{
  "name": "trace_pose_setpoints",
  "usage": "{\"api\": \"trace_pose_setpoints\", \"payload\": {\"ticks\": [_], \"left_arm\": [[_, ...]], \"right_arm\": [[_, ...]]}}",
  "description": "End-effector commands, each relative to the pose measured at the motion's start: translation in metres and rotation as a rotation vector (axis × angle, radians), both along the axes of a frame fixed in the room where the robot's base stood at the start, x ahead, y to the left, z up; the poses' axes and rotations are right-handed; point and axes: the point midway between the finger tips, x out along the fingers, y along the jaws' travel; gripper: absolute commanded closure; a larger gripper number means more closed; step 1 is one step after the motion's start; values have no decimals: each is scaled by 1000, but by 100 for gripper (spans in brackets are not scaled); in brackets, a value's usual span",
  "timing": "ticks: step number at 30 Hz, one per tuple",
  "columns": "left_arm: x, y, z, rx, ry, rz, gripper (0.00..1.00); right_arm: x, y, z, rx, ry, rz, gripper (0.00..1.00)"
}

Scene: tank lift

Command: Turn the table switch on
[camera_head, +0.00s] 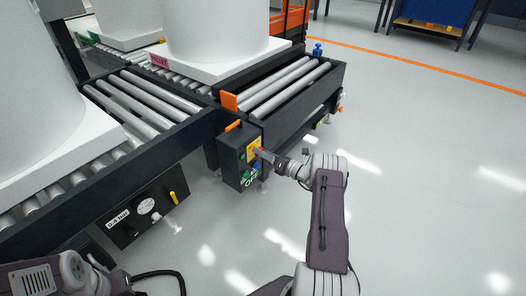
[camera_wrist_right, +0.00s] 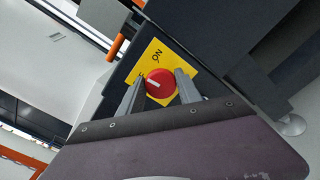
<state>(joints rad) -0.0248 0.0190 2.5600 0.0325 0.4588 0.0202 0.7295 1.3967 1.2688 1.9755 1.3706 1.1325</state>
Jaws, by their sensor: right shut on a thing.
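The table switch is a round red knob (camera_wrist_right: 161,83) with a white mark, on a yellow plate (camera_wrist_right: 153,58) lettered ON. The white mark points left in the right wrist view, not at the lettering. In the head view the yellow plate (camera_head: 253,147) is on a dark control box (camera_head: 231,158) at the conveyor's corner. My right gripper (camera_head: 261,153) reaches the box from the right. In the right wrist view its two fingers (camera_wrist_right: 158,92) are on either side of the knob, shut on it. Part of my left arm shows at the lower left, but its fingers are out of sight.
Roller conveyors (camera_head: 285,88) carry large white tanks (camera_head: 215,30) behind the box. Green and blue buttons (camera_head: 250,172) are lower on the box. A second panel (camera_head: 142,212) with a yellow handle is to the left. The floor (camera_head: 420,160) on the right is clear.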

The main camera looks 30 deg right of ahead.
Motion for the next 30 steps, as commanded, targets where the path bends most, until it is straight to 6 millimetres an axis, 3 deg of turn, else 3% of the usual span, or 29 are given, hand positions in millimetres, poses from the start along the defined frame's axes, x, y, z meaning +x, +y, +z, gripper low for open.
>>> {"api": "trace_pose_setpoints", "payload": {"ticks": [18,30], "left_arm": [[0,0,12,0,0,0,100],[0,0,14,0,0,0,100]], "right_arm": [[0,-1,-3,527,220,0,100],[0,-1,-4,752,312,0,100]]}}
